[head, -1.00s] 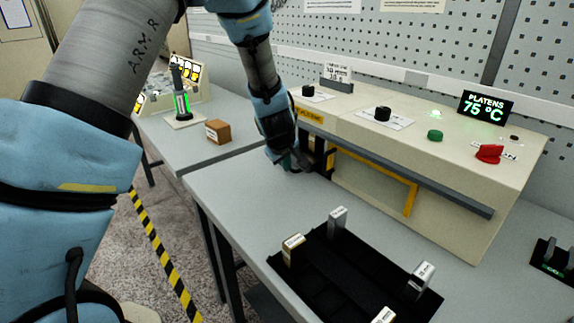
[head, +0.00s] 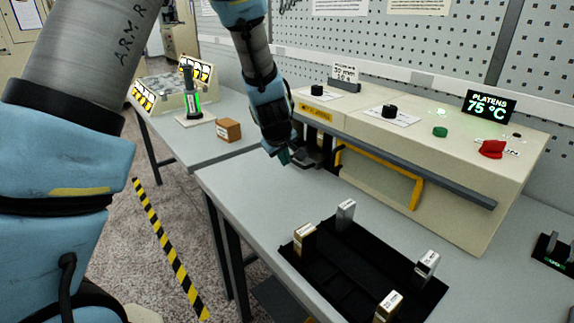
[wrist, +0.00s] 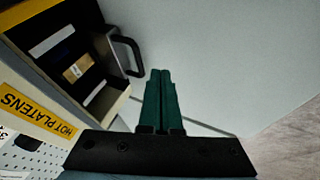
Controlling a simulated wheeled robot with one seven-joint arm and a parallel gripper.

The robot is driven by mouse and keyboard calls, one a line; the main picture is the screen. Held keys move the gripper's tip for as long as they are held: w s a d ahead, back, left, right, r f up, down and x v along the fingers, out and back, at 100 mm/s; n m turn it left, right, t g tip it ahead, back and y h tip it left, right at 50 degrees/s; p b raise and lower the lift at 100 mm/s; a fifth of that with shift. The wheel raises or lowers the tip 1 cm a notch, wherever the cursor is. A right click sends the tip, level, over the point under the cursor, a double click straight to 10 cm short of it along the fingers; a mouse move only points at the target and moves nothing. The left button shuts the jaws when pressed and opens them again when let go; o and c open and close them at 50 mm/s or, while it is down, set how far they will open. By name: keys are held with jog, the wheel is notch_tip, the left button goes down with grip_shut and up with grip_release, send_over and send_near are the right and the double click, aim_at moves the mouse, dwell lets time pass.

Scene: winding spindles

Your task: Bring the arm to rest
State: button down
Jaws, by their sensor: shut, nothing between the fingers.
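My gripper (head: 287,157) hangs above the grey bench (head: 235,185), just in front of the left end of the beige hot platen machine (head: 440,140). In the wrist view its two green fingers (wrist: 161,100) are together with nothing between them. An opening in the machine, with a dark inside and a small tan labelled piece (wrist: 77,72), shows to the left of the fingers. A dark handle (wrist: 128,52) stands beside the opening, apart from the fingers. My arm reaches in from the upper left of the head view.
A black tray (head: 335,270) with several upright labelled blocks stands at the front of the bench. A brown box (head: 228,130) and a green-lit device (head: 190,92) stand on the left table. Bare bench lies between my gripper and the tray.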

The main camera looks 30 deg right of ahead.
jog(key=v, duration=0.7)
jog(key=a+m+g+y, duration=0.1)
jog(key=a+g+y, duration=0.1)
jog(key=a, duration=1.8)
jog(key=s+a+y, duration=0.1)
jog(key=s+a, duration=0.2)
jog(key=a, duration=0.5)
jog(key=s+a+m+g+y, duration=0.1)
jog(key=s+a, duration=0.2)
jog(key=a, duration=0.6)
jog(key=shift+s+r+g+p, duration=0.3)
jog(key=shift+s+p, duration=0.05)
jog(key=shift+s, duration=0.05)
jog(key=shift+d, duration=0.1)
